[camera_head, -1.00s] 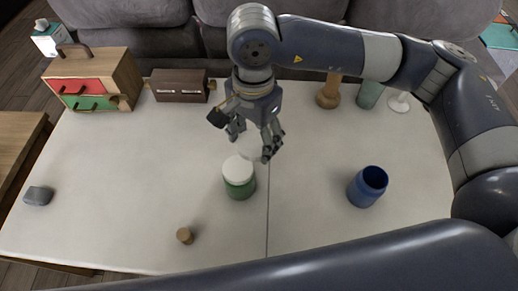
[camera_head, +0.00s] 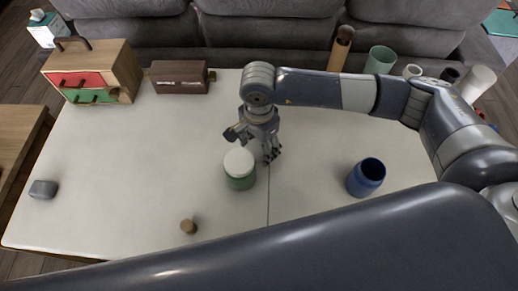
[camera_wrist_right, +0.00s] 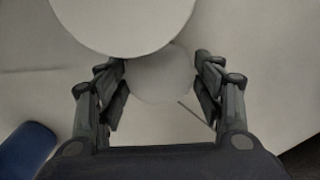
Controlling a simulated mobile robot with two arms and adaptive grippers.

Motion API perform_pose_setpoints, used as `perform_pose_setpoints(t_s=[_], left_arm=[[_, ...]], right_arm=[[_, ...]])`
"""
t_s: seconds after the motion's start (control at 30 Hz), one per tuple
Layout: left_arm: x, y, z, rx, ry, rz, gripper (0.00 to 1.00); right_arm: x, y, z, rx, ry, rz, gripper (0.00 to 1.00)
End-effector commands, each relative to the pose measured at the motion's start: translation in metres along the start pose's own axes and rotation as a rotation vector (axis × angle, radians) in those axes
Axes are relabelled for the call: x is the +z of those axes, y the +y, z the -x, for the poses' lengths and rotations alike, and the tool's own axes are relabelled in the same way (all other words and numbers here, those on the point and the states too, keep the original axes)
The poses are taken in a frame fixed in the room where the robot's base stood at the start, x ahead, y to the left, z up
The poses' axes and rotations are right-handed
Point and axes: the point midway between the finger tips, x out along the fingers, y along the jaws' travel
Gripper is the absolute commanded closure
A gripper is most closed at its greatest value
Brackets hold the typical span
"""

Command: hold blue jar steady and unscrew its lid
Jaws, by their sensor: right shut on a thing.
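The blue jar (camera_head: 366,177) stands open on the table at right, with no lid on it; part of it shows in the right wrist view (camera_wrist_right: 26,151). My right gripper (camera_head: 258,146) is low over the table, just behind a green jar (camera_head: 240,182) with a white lid (camera_head: 238,161). In the right wrist view my right gripper (camera_wrist_right: 163,85) is shut on a pale round lid (camera_wrist_right: 160,82). The green jar's white lid (camera_wrist_right: 122,20) looms large beside it there. Whether the held lid touches the table is unclear. My left gripper is out of view.
A small wooden knob (camera_head: 188,227) and a grey block (camera_head: 43,189) lie at front and left. A drawer box (camera_head: 115,72) and brown chest (camera_head: 180,76) stand at the back. A green cup (camera_head: 380,60) stands behind my right arm. The table's left middle is clear.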

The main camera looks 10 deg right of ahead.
Motion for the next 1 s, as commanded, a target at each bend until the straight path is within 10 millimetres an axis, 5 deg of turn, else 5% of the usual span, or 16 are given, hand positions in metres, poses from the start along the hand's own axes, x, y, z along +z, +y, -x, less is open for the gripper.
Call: perform_pose_setpoints(t_s=[0.2,0.6,0.63,0.7,1.0], left_arm=[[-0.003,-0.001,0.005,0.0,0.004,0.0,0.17],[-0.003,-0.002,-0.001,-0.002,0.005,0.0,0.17],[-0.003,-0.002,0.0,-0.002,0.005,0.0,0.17],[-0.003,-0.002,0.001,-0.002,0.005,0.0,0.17],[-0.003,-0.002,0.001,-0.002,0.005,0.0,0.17]], right_arm=[[0.0,0.001,-0.03,0.004,0.0,0.0,0.67],[0.0,0.001,-0.037,0.001,0.0,0.0,0.67],[0.0,0.0,-0.036,0.001,0.0,0.0,0.34],[0.0,0.001,-0.035,0.001,0.0,0.0,0.18],[0.0,0.001,-0.035,0.001,0.0,0.0,0.18]])
